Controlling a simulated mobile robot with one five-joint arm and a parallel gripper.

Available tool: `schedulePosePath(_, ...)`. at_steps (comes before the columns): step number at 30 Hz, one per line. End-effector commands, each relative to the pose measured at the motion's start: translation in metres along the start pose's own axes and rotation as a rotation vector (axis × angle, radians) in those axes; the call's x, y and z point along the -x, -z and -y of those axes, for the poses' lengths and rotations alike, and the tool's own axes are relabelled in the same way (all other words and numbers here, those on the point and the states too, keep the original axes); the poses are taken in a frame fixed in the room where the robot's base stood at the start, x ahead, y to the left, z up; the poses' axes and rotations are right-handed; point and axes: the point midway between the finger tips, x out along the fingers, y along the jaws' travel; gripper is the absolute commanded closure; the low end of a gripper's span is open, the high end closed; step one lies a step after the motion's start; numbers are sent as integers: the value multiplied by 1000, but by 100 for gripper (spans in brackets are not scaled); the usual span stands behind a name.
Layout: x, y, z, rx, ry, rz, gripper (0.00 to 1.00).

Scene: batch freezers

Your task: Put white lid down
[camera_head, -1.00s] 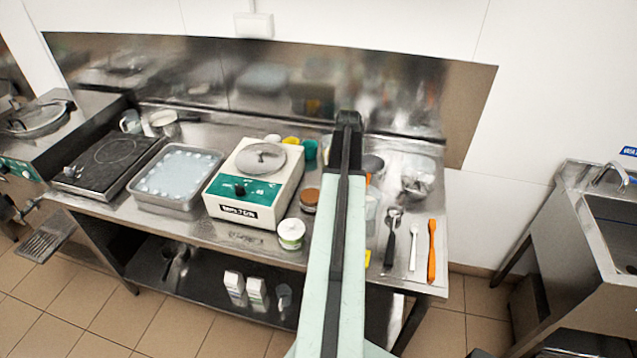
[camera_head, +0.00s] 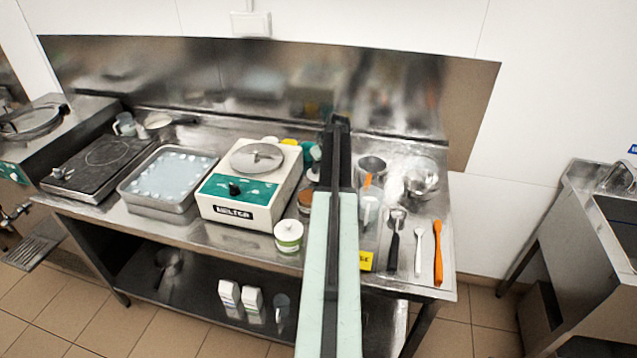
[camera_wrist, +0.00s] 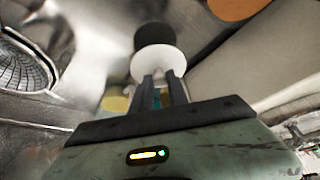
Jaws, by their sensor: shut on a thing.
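In the wrist view a white round lid (camera_wrist: 158,62) is between the fingertips of my gripper (camera_wrist: 160,84), which is shut on it. A black round thing (camera_wrist: 154,37) shows just beyond the lid; I cannot tell whether they touch. In the head view my arm hides the gripper and the held lid. A white-and-green tub (camera_head: 288,237) with a white top stands at the bench's front edge, left of my arm.
The melter (camera_head: 250,190) stands left of my arm, with a steel tray (camera_head: 165,180) beyond it. Right of the arm are a steel cup (camera_head: 371,168), a steel bowl (camera_head: 420,180), a white spatula (camera_head: 418,250) and an orange spatula (camera_head: 438,255).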

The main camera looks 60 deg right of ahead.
Motion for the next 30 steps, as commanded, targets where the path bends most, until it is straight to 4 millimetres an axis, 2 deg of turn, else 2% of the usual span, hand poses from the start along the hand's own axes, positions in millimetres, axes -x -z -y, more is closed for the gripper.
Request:
schedulePosePath(2,-2,-1,0,0,0,0,100)
schedulePosePath(9,-36,-16,0,0,0,0,100)
schedulePosePath(15,-32,-14,1,1,0,0,100)
schedulePosePath(20,-36,-16,1,1,0,0,100)
schedulePosePath(21,-34,-15,1,1,0,0,69)
schedulePosePath(22,-34,-15,1,1,0,0,61)
schedulePosePath(23,-34,-15,1,1,0,0,59)
schedulePosePath(30,-34,-14,2,1,0,0,59)
